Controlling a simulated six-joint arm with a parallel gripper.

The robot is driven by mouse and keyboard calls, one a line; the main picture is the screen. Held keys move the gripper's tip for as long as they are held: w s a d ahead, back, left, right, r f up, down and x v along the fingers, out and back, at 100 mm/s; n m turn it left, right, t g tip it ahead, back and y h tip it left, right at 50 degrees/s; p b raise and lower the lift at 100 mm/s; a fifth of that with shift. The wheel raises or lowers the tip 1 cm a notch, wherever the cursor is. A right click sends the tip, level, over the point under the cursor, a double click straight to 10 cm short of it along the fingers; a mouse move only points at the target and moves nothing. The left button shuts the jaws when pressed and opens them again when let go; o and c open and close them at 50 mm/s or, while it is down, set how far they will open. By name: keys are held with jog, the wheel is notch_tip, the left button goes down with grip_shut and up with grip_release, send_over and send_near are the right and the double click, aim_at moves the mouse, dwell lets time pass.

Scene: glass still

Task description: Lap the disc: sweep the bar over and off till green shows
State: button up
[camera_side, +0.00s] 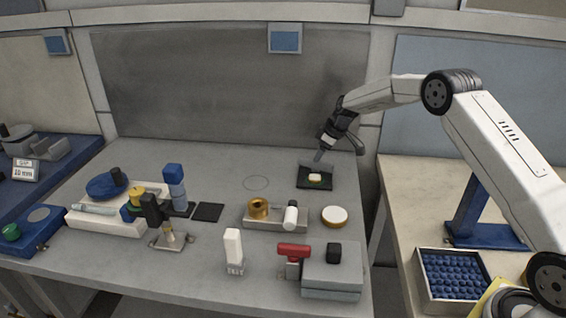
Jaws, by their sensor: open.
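My gripper (322,152) is open at the back right of the bench, pointing down over a dark square pad (303,184). A small cream piece (315,177) with some yellow and green at its edge sits on this pad, just below my fingertips. Whether my fingers touch anything there is too small to tell. A round white disc (334,215) with an amber rim lies on the bench in front of the pad. I cannot tell for sure which piece is the bar or which is the disc to lap.
A grey tray (268,224) holds a brass ring and a white cylinder. A white upright block (233,247), a red-handled piece (294,251) and a grey box (333,278) stand at the front. Blue and black fixtures crowd the left. The back middle is clear around a faint circle (256,183).

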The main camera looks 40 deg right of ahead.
aim_at(325, 163)
jog(key=shift+v, duration=1.95)
jog(key=shift+s+a, duration=0.1)
jog(key=shift+s+a+r, duration=0.1)
jog(key=shift+s+a, duration=0.05)
jog(key=shift+s, duration=0.05)
jog(key=s+a+m, duration=0.1)
jog(key=s+a, duration=0.4)
jog(key=s, duration=0.6)
jog(key=s+a+m+g+h, duration=0.1)
jog(key=s+a, duration=0.4)
jog(key=s, duration=0.5)
jog(key=s+a+m+h, duration=0.1)
jog(key=s+a+m, duration=0.2)
jog(key=s, duration=0.8)
jog(key=shift+s+a+r, duration=0.25)
jog(key=shift+s+a, duration=0.1)
jog(key=shift+a, duration=0.65)
